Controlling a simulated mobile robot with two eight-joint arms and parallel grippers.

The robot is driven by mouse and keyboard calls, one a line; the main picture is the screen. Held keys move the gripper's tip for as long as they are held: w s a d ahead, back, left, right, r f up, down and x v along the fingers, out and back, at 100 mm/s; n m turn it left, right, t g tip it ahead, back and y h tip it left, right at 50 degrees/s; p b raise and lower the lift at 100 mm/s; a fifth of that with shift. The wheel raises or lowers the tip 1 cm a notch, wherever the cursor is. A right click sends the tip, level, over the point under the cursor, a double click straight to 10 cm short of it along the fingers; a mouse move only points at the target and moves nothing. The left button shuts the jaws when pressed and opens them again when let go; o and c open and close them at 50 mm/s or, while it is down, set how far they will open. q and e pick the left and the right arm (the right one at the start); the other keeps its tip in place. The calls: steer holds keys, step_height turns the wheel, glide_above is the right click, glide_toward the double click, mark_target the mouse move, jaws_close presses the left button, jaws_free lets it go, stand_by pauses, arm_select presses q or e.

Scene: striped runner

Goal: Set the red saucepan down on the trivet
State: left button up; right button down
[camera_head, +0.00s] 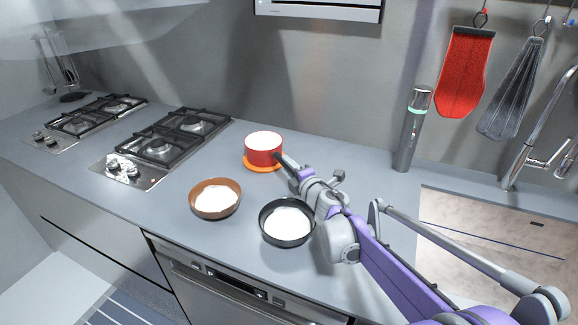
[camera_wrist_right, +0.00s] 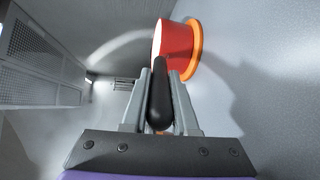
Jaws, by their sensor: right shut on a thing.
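The red saucepan (camera_head: 263,150) has a white inside and a dark handle that points toward my right gripper. It is upright over the orange trivet (camera_head: 250,167), whose rim shows around the pan's base. The saucepan (camera_wrist_right: 173,42) and the trivet (camera_wrist_right: 194,52) also show in the right wrist view, close together. I cannot tell if the pan's base touches the trivet. My right gripper (camera_head: 288,165) is shut on the saucepan's black handle, which lies between its fingers (camera_wrist_right: 158,98) in the wrist view. My left gripper is not in view.
A brown bowl (camera_head: 216,183) and a black pan (camera_head: 262,229), both with white insides, stand in front of the saucepan. Gas hobs (camera_head: 160,149) are at the left. A grey cylinder (camera_head: 407,145) stands at the back right. A sink opening (camera_head: 490,235) is at the right.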

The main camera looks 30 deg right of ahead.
steer(key=c, duration=0.6)
jaws_free()
steer(key=s+r, duration=0.1)
steer(key=s, duration=0.9)
steer(key=shift+s+r+p, duration=0.25)
steer(key=shift+s+p, duration=0.05)
steer(key=shift+s, duration=0.1)
steer(key=shift+f, duration=0.1)
